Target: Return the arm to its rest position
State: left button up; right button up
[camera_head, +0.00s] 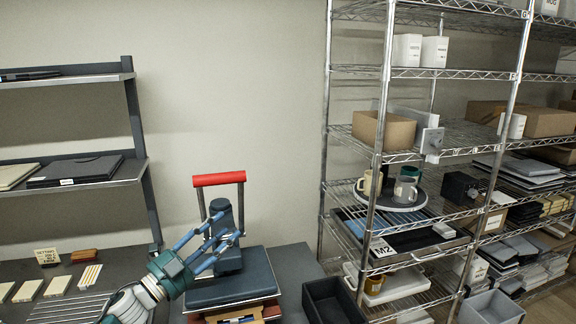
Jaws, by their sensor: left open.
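The press has a red handle (219,180) on a grey frame and a dark upright body (230,262). The handle is raised above the body. My left gripper (231,226) reaches in from the lower left. Its fingers are spread, with nothing seen between them, and overlap the press body in the picture. I cannot tell whether they touch it. A tan mug (371,183) and a grey mug (405,190) stand on a dark round stand on the wire rack at right. My right gripper is not in view.
The press stands on a dark pad (232,289). A dark bin (331,301) is right of it. The wire rack (348,133) holds boxes and trays. At left, a grey shelf (140,176) stands behind the bench with a small sign (47,257) and strips. The wall above the press is clear.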

pick_arm(q)
jog(key=s+a+f+n+g+y, duration=0.2)
jog(key=s+f+n+y, duration=0.5)
jog(key=s+f+n, duration=0.4)
jog(key=s+a+f+n+g+y, duration=0.1)
jog(key=s+f+n+g+y, duration=0.1)
jog(key=s+f+n+y, duration=0.8)
jog(key=s+f+g+h, duration=0.2)
jog(key=s+f+g, duration=0.25)
jog(key=s, duration=0.85)
jog(key=s+f+g+h, duration=0.2)
jog(key=s+f+g, duration=0.25)
jog(key=s, duration=0.85)
notch_tip(320, 180, down, 28)
jog(key=b, duration=0.2)
jog(key=s+a+f+g+b, duration=0.1)
jog(key=s+a+f, duration=0.1)
jog(key=s+f, duration=0.7)
jog(key=s+a+f+m+g+b, duration=0.1)
jog(key=s+f, duration=0.8)
jog(key=f, duration=0.1)
jog(key=shift+a+f, duration=0.15)
jog(key=shift+a, duration=0.2)
